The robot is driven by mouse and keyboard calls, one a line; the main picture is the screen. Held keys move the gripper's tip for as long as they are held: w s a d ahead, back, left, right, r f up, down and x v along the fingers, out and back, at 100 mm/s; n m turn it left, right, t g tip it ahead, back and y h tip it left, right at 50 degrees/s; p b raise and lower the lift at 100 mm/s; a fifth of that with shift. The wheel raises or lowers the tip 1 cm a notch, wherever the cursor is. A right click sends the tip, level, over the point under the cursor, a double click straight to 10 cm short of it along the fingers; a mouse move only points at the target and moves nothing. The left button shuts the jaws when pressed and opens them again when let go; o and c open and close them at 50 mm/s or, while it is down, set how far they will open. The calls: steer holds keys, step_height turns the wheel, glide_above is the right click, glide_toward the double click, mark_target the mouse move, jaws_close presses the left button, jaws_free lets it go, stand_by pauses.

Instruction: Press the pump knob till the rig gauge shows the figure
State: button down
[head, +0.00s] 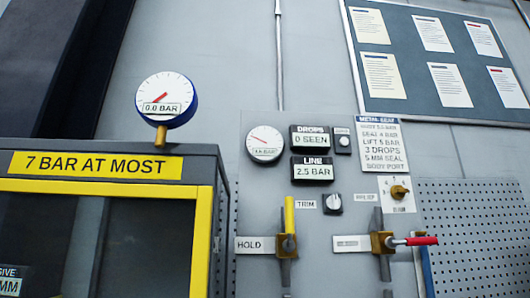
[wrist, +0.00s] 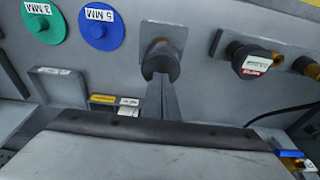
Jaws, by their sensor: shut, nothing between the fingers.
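The rig gauge (head: 166,100) is the round dial on the yellow-framed cabinet in the head view. Its small display reads 0.0 BAR. In the wrist view my gripper (wrist: 162,84) is shut, its narrow grey fingers holding nothing. The fingertips point at a dark round knob (wrist: 160,60) on a square plate, likely the pump knob; I see no readable label on it. The tips overlap the knob's lower edge in the picture, and I cannot tell whether they touch it. My gripper is not visible in the head view.
A knob with a red-and-white label (wrist: 250,62) sits to the right, with a black cable below. Green (wrist: 44,22) and blue (wrist: 100,27) discs are at upper left. The line display (head: 312,169) reads 2.5 BAR. A cabinet sign (head: 95,165) says 7 BAR AT MOST.

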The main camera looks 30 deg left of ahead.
steer(key=shift+f, duration=3)
steer(key=shift+r, duration=0.2)
steer(key=shift+r, duration=2.8)
